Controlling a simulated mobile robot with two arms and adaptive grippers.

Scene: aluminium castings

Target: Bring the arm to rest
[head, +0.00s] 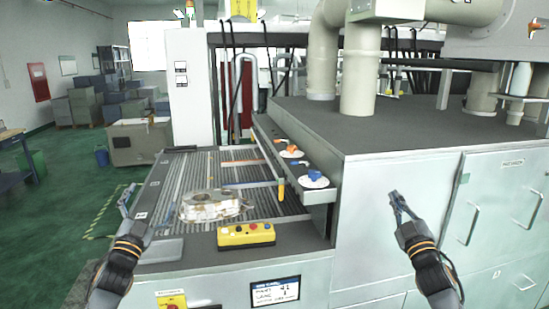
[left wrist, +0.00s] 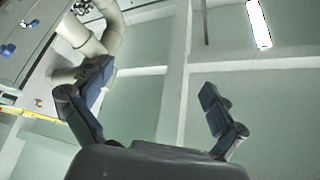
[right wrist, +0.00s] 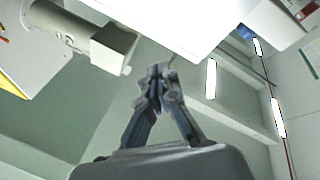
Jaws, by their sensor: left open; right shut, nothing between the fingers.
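My left gripper (head: 127,200) is raised at the left of the head view, left of the roller conveyor's edge. It is open and empty, and its spread fingers show in the left wrist view (left wrist: 155,105) against the ceiling. My right gripper (head: 397,202) is raised in front of the grey machine cabinet at the right of the head view. It is shut with nothing in it; its closed fingers show in the right wrist view (right wrist: 160,85). Both grippers point upward. Whether either touches anything cannot be told for certain, but both look free.
A metal casting (head: 212,206) lies on the roller conveyor (head: 205,165) between my arms. A yellow button box (head: 246,235) sits at the conveyor's front edge. The grey cabinet (head: 385,180) fills the right. Green floor (head: 60,190) is open at the left.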

